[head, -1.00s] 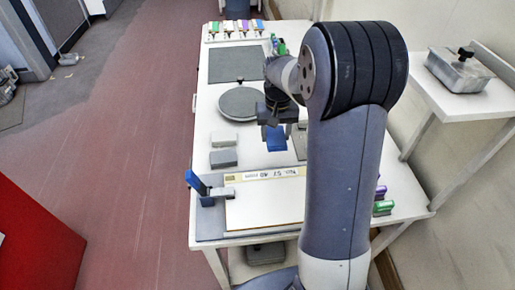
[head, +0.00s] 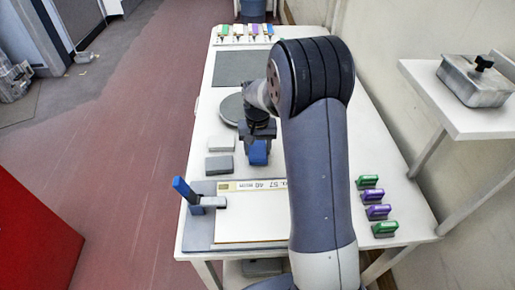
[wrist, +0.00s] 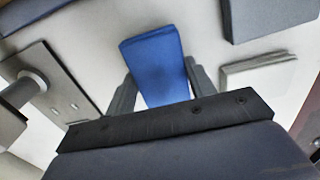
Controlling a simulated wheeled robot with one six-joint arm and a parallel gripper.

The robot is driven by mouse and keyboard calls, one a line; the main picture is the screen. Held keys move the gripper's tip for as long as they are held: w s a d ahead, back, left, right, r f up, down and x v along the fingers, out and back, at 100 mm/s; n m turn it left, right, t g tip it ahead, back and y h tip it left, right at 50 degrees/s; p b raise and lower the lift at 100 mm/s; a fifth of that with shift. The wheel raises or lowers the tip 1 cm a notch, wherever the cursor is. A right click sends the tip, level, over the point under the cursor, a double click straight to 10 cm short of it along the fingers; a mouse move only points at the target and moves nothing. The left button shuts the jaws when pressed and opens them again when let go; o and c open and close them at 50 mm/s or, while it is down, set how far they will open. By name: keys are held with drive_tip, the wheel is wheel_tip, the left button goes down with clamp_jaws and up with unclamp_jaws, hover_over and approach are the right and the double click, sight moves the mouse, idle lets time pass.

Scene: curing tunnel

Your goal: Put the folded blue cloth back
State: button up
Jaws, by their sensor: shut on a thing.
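The folded blue cloth (head: 258,153) is a small flat blue block between the jaws of my gripper (head: 258,140), over the white table. In the wrist view the cloth (wrist: 157,65) sits between the two dark fingers of my gripper (wrist: 158,88), which are shut on it. Its far end sticks out past the fingertips. I cannot tell how high above the table it is.
A clamp with a blue handle (head: 184,189) and a labelled board (head: 235,215) are at the near end. Green and purple blocks (head: 376,212) line the right edge. A side shelf (head: 455,115) holds a lidded metal box (head: 478,82).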

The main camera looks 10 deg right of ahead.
sight(257, 149)
drive_tip(key=shift+f, duration=0.4)
drive_tip(key=shift+f, duration=0.2)
drive_tip(key=o, duration=0.9)
drive_tip(key=shift+r, duration=0.1)
wheel_tip(257, 149, up, 12)
drive_tip(key=shift+r, duration=0.15)
